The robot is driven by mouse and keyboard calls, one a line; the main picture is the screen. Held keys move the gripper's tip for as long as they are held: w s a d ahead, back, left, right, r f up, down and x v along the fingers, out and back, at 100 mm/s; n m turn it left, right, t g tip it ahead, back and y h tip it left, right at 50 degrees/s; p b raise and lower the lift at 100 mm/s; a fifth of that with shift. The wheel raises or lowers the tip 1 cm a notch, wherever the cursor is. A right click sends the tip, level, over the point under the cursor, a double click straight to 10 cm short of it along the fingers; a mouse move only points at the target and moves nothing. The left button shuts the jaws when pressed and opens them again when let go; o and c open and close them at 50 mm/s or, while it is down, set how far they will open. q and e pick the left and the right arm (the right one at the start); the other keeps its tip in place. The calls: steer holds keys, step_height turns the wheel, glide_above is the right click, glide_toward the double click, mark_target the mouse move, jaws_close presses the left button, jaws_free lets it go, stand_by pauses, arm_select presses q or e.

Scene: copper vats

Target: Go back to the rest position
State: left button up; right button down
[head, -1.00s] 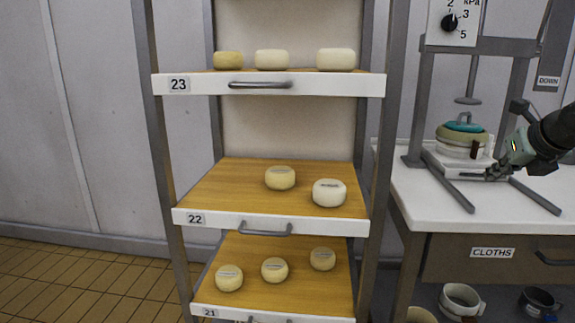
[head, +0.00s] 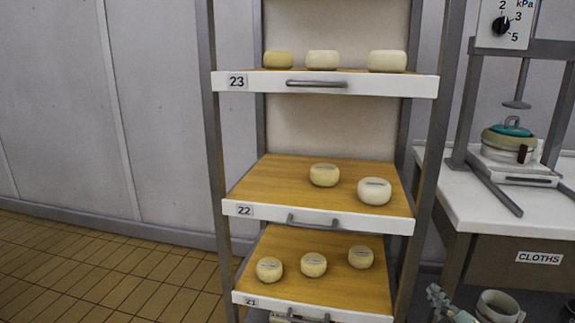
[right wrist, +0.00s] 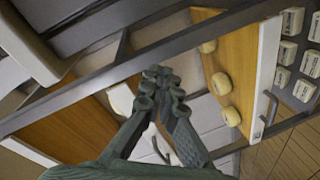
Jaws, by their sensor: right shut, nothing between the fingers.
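Most of my right arm is out of the head view. My left gripper is in neither view.
A rack with shelves 23 (head: 360,84), 22 (head: 345,221) and 21 (head: 325,305) bears several cheeses. To its right stands a white-topped bench (head: 490,205) with a press (head: 470,110). The tiled floor (head: 110,270) at left is clear.

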steer(key=s+f+m+g+h, duration=0.1)
steer(key=s+f+m+g, duration=0.2)
steer(key=s+f, duration=0.45)
steer(key=s+f+m+g+h, duration=0.15)
steer(key=s+f+g, duration=0.25)
steer(key=f, duration=0.6)
steer(key=s+a+f+m+g+y, duration=0.1)
steer(key=s+a+f+m+g, duration=0.1)
steer(key=s+f, duration=0.4)
steer(key=s+a+f+m+g+y, duration=0.1)
steer(key=s+a+f+g, duration=0.3)
steer(key=s, duration=0.9)
step_height(320, 180, down, 3)
steer(key=shift+a+r+m+g+y, duration=0.15)
steer(key=shift+a+m+g+y, duration=0.2)
steer(key=shift+a+y, duration=0.45)
